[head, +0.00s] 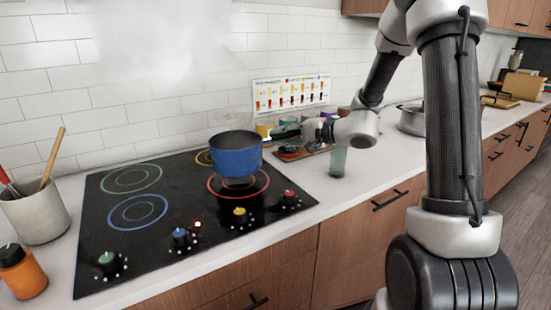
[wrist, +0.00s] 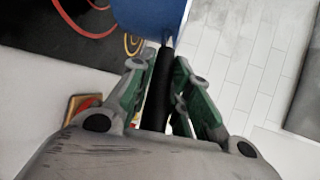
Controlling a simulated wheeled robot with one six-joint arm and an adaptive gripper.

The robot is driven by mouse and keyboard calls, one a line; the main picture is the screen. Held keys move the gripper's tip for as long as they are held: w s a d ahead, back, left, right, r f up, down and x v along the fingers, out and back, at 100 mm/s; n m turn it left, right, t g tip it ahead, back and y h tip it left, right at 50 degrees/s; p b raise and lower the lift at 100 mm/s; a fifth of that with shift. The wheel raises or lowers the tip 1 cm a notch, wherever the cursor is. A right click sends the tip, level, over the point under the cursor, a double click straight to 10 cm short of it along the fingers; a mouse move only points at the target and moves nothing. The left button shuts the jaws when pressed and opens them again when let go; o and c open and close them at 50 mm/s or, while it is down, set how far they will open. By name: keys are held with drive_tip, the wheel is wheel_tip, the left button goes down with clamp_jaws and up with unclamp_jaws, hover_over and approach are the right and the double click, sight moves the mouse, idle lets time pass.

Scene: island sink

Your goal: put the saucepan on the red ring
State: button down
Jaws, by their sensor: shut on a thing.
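The blue saucepan (head: 236,162) is upright over the back part of the red ring (head: 262,192) on the black cooktop (head: 165,215). A dark shadow inside the ring suggests that the pan hangs a little above the glass. My gripper (head: 292,133) is to the right of the pan, shut on its black handle. In the wrist view, the fingers of my gripper (wrist: 160,72) lie on both sides of the handle (wrist: 157,100). The saucepan's blue side (wrist: 150,14) is at the top, and part of the red ring (wrist: 88,28) shows at the left.
Green (head: 131,179), blue (head: 138,211) and yellow (head: 204,158) rings mark the other burners. Several knobs line the cooktop's front. A glass (head: 338,161) and a wooden board with small items (head: 297,153) stand to the right. A utensil crock (head: 36,212) is at the left.

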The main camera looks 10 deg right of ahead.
drive_tip(key=shift+f, duration=2.8)
drive_tip(key=c, duration=1.3)
unclamp_jaws()
drive_tip(key=shift+c, duration=0.2)
